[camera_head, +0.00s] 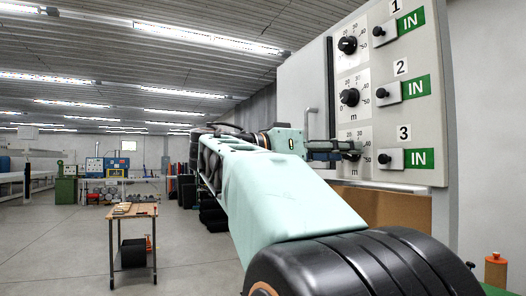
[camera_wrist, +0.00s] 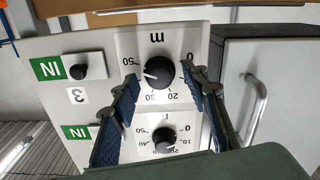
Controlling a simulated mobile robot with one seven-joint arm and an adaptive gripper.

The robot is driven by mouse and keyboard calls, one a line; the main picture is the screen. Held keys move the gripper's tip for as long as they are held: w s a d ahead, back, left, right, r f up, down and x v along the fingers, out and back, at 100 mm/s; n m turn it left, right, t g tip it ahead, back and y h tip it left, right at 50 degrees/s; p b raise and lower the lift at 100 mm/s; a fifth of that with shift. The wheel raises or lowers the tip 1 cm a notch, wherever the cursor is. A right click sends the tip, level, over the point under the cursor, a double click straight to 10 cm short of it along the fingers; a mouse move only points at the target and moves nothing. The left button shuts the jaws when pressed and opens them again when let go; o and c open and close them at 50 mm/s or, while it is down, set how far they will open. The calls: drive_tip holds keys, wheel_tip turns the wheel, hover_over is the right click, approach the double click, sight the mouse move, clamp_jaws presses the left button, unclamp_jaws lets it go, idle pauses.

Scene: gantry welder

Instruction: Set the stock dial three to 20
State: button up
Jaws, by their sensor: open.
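Dial three is a black round knob (camera_wrist: 158,72) on a white scale plate marked 0 to 50 with an "m", beside the label "3" (camera_wrist: 78,96). The wrist view shows it upside down. Its white pointer mark points left in that view, roughly toward 40. My gripper (camera_wrist: 161,79) is open, with one blue-padded finger on each side of the knob. I cannot tell whether either pad touches it. In the head view my gripper (camera_head: 345,150) is at the third dial's plate (camera_head: 363,134) and largely hides the knob.
Dial two (camera_head: 349,97) and dial one (camera_head: 348,45) sit above on the same panel. Small black knobs with green IN labels (camera_head: 419,158) are beside the dials. A grey cabinet door with a handle (camera_wrist: 256,100) is close by. A wooden table (camera_head: 133,210) stands far left.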

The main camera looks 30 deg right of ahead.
drive_tip(key=shift+c, duration=0.3)
clamp_jaws()
drive_tip(key=shift+f+n+p, duration=0.1)
drive_tip(key=shift+n+p, duration=6.35)
drive_tip(key=shift+n, duration=6.85)
